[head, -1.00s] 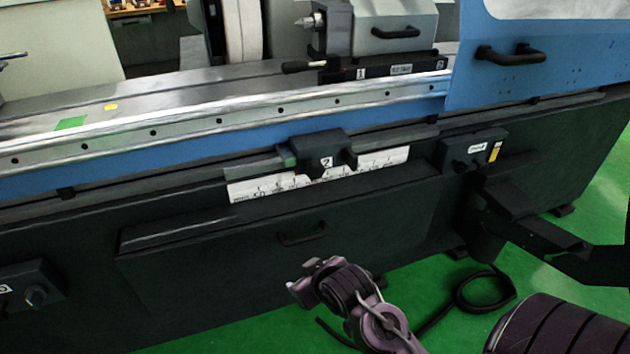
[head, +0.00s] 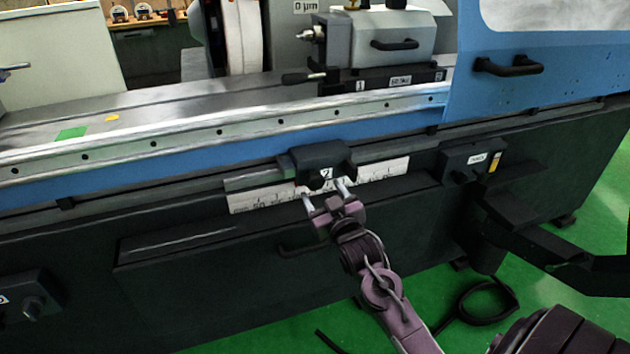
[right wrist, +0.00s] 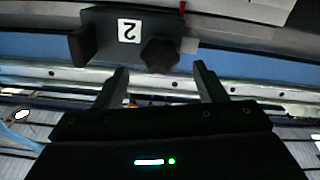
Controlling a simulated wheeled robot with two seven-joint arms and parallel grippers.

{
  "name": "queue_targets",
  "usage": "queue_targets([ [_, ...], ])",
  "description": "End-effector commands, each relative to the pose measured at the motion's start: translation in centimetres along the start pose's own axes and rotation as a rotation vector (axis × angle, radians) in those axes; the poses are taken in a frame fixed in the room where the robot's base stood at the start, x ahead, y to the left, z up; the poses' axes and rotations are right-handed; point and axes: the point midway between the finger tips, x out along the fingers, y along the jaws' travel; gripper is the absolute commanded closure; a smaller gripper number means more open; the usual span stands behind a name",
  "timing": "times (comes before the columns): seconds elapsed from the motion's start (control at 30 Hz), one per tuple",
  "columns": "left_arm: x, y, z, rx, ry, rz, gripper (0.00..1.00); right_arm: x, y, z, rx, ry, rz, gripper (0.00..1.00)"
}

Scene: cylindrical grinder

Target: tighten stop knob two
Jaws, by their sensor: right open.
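The dark stop block labelled 2 (head: 312,156) sits on the rail at the front of the grinder, above a white scale. Its dark lobed knob (right wrist: 160,55) shows clearly beside the 2 label in the right wrist view. In the head view the knob is small and dark at the block's lower front. My right gripper (head: 324,195) is open and empty, its two fingers pointing up at the block from just below. In the right wrist view the fingers (right wrist: 161,82) stand either side of the knob's line, seemingly short of it. My left gripper is not in view.
The white scale (head: 383,170) runs behind the block. A dark handle (head: 303,241) is on the panel below. A control box (head: 473,158) is to the right, with a dark bracket arm (head: 540,244) below it. A cable (head: 487,299) lies on the green floor.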

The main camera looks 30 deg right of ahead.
Motion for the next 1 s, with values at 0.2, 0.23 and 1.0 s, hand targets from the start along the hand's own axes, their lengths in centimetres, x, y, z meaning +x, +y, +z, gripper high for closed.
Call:
queue_targets([
  [0.2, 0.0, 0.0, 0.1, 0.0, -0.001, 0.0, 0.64, 3.6, 0.0, -0.1, 0.0, 0.001, 0.0, 0.35],
  [0.23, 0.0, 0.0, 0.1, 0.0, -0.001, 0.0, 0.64, 4.0, 0.0, -0.1, 0.0, 0.0, 0.0, 0.35],
  [1.0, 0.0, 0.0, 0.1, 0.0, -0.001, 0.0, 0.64, 5.8, -0.1, 0.0, 0.0, -0.003, -0.001, 0.72],
])
